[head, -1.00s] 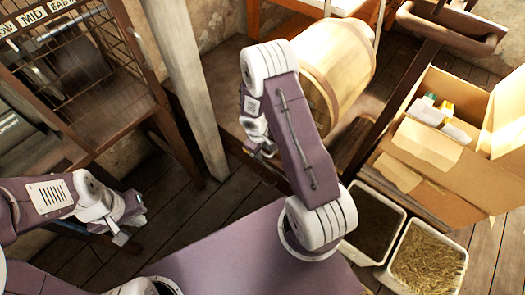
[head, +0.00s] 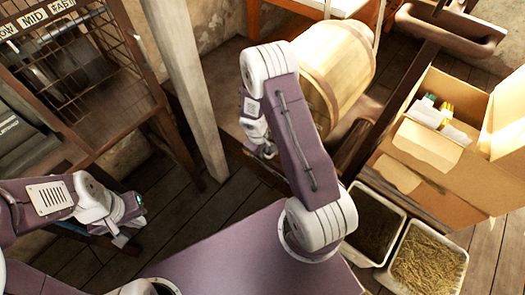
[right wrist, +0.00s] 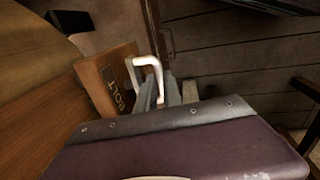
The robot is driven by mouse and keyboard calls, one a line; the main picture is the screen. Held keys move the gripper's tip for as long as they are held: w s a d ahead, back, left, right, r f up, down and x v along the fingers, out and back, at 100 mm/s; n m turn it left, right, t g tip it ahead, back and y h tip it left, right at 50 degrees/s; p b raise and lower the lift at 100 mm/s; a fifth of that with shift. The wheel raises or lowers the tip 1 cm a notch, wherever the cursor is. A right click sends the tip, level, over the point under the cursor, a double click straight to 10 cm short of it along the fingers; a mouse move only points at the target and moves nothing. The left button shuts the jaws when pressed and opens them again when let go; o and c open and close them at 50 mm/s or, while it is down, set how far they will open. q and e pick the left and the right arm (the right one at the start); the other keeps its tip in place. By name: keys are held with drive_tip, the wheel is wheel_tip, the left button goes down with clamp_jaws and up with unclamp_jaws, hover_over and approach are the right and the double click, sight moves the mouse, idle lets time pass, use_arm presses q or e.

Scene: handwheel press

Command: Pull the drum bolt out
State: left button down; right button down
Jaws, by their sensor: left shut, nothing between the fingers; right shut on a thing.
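The drum (head: 347,62) is a pale wooden barrel lying behind my right arm in the head view. Its brown wood also shows at the left of the right wrist view (right wrist: 35,105). A wooden plate marked BOLT (right wrist: 108,79) is beside it. The drum bolt (right wrist: 151,63) shows as a bent white handle in front of the plate. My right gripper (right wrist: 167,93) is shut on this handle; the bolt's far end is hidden. In the head view the right gripper (head: 264,151) is small and partly hidden by its arm. My left gripper (head: 130,222) is shut and empty, far from the drum.
A wire-front cabinet (head: 85,75) and a pale post (head: 188,85) stand to the left of the drum. A cardboard box (head: 425,165) and two white tubs (head: 348,243) stand to the right. Wooden floor lies open between my arms.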

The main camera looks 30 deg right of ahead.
idle(0.7)
drive_tip(key=a+b, duration=0.1)
drive_tip(key=s+a, duration=0.1)
drive_tip(key=a+b, duration=0.1)
drive_tip(key=shift+s+a+b, duration=0.3)
drive_tip(key=shift+a+b, duration=0.05)
drive_tip(key=shift+a, duration=0.05)
drive_tip(key=c, duration=1.5)
unclamp_jaws()
drive_tip(key=shift+a, duration=0.1)
drive_tip(key=r+p, duration=0.1)
drive_tip(key=r, duration=0.2)
drive_tip(key=a+r+p, duration=0.1)
drive_tip(key=r+p, duration=0.1)
drive_tip(key=r, duration=0.1)
drive_tip(key=r+p, duration=0.1)
drive_tip(key=r, duration=0.2)
drive_tip(key=shift+s+a+p, duration=0.25)
drive_tip(key=shift+s+p, duration=0.05)
drive_tip(key=shift+p, duration=0.1)
